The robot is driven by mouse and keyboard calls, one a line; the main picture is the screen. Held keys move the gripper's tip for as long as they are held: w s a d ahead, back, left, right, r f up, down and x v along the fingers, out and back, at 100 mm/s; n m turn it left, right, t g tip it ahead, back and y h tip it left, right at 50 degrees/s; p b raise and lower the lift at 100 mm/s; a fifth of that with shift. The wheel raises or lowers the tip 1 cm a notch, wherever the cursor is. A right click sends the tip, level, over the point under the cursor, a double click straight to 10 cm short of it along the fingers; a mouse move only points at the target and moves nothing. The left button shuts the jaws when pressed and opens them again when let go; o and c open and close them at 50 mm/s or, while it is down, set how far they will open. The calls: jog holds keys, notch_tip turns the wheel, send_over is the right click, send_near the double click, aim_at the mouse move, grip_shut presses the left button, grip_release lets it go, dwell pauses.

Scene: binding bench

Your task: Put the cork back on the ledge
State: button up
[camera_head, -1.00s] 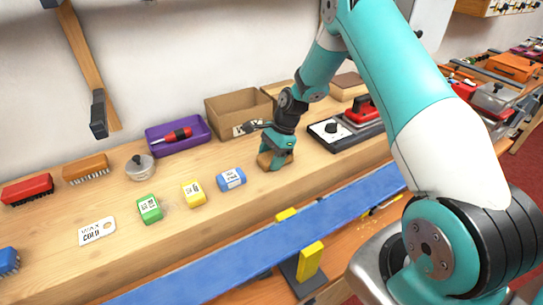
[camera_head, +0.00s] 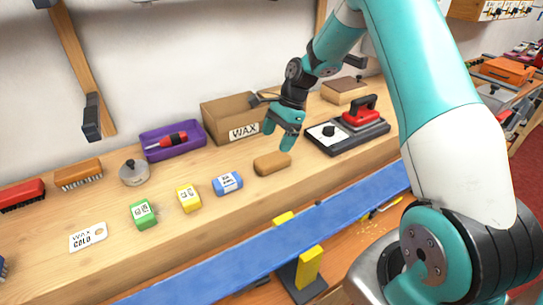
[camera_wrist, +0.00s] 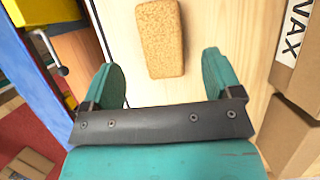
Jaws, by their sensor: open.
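The cork (camera_head: 272,163) is a tan-brown block lying flat on the wooden ledge (camera_head: 110,205), to the right of a blue-and-white wax block. In the wrist view the cork (camera_wrist: 161,38) lies ahead of my gripper, clear of both fingers. My gripper (camera_head: 279,139) is open and empty, above the ledge just behind and above the cork. Its two teal fingers (camera_wrist: 165,85) show spread apart in the wrist view, with nothing between them.
Blue (camera_head: 228,183), yellow (camera_head: 190,198) and green (camera_head: 144,214) wax blocks stand left of the cork. A cardboard WAX box (camera_head: 225,122) stands behind, close to my gripper. A long blue ski (camera_head: 300,238) runs along the front.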

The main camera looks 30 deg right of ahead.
aim_at(281, 154)
jog(key=s+a+r+n, duration=0.85)
jog(key=a+r, duration=0.25)
jog(key=r, duration=0.2)
jog(key=s+a+r+n, duration=0.2)
jog(key=s+a+n, duration=0.2)
jog(key=s+n, duration=0.4)
jog(key=s+a+r+n, duration=0.1)
jog(key=s+a+n, duration=0.4)
jog(key=s, duration=0.8)
jog(key=n, duration=0.3)
jog(key=shift+a+r+n, duration=0.15)
jog(key=shift+r+n, duration=0.2)
jog(key=shift+r, duration=0.05)
jog(key=shift+s, duration=0.1)
